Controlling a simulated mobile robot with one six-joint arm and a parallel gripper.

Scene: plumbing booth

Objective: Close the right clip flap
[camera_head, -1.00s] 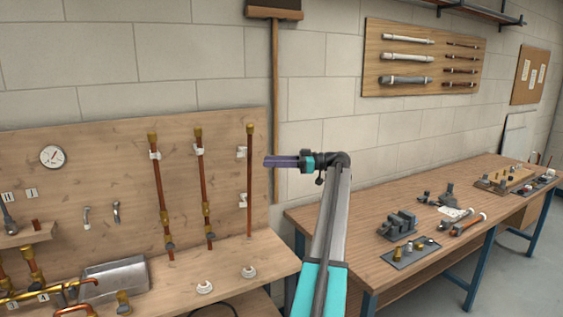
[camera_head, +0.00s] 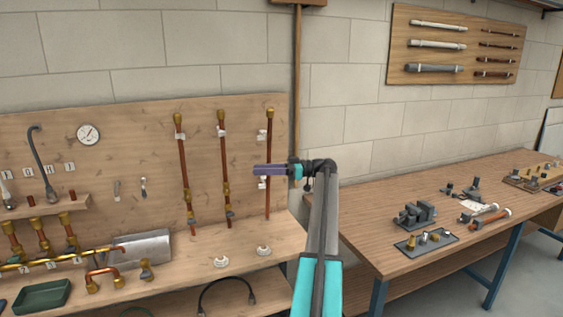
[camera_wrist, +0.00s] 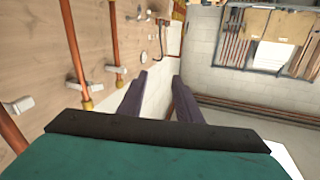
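A copper pipe (camera_head: 269,147) stands upright at the right of the wooden panel. A white upper clip (camera_head: 261,134) sits beside it, and a white lower clip (camera_head: 263,184) shows just below my gripper (camera_head: 255,170). My gripper's purple fingers point left and cross in front of this pipe in the head view. In the wrist view the fingers of my gripper (camera_wrist: 158,90) are apart with nothing between them. White clips (camera_wrist: 115,69) and copper pipes show left of the fingers there. The clip flaps are too small to read as open or closed.
Two more upright copper pipes (camera_head: 223,165) with white clips stand to the left. Two white round fittings (camera_head: 263,250) lie on the shelf below. A wooden workbench (camera_head: 390,245) with tools stands at the right.

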